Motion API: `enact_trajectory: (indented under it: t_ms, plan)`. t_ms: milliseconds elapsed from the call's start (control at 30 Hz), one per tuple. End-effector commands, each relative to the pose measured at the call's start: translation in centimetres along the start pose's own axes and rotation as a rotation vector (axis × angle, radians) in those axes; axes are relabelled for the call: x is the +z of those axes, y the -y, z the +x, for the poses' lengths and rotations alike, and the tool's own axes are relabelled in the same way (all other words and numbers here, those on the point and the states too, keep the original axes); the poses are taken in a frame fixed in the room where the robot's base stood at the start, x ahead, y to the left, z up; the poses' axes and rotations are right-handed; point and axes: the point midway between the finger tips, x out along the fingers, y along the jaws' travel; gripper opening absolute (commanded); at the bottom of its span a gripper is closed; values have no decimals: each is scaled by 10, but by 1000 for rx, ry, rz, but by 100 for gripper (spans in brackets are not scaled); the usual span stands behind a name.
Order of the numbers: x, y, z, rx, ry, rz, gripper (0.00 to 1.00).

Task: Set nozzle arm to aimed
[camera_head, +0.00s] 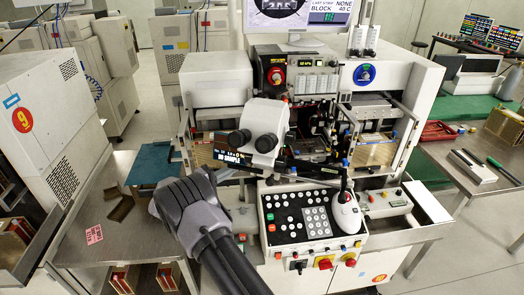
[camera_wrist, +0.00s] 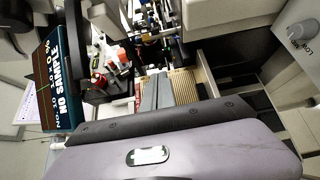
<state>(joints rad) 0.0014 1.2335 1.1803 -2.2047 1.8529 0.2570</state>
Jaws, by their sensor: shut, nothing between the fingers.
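My gripper (camera_wrist: 158,84) is shut and empty; its two grey fingers lie together in the wrist view, pointing into the wire bonder's work area. In the head view my grey wrist is in front of the machine's left side, and the fingertips are hard to make out. The work area (camera_head: 318,135) lies below and right of the white microscope head (camera_head: 265,125). I cannot single out the nozzle arm for sure among the small dark, red and white parts (camera_wrist: 118,60) ahead of the fingers.
A "NO SAMPLE" display (camera_head: 230,157) is close beside my wrist; it also shows at left in the wrist view (camera_wrist: 66,85). A control panel (camera_head: 300,215) with a white mouse-like handset (camera_head: 345,212) is in front. A knob (camera_wrist: 297,32) is at right in the wrist view.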

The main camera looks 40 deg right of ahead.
Motion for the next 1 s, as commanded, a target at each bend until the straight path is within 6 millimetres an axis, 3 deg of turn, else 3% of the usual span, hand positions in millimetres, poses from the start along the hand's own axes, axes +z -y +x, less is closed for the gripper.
enact_trajectory:
  t_ms: [267, 367, 767, 1000]
  plan:
    - [0, 3, 4, 0, 1, 0, 0]
    - [1, 4, 16, 0, 3, 0, 0]
    - [1, 5, 103, 0, 3, 0, 0]
    - [34, 3, 110, 0, 1, -2, 0]
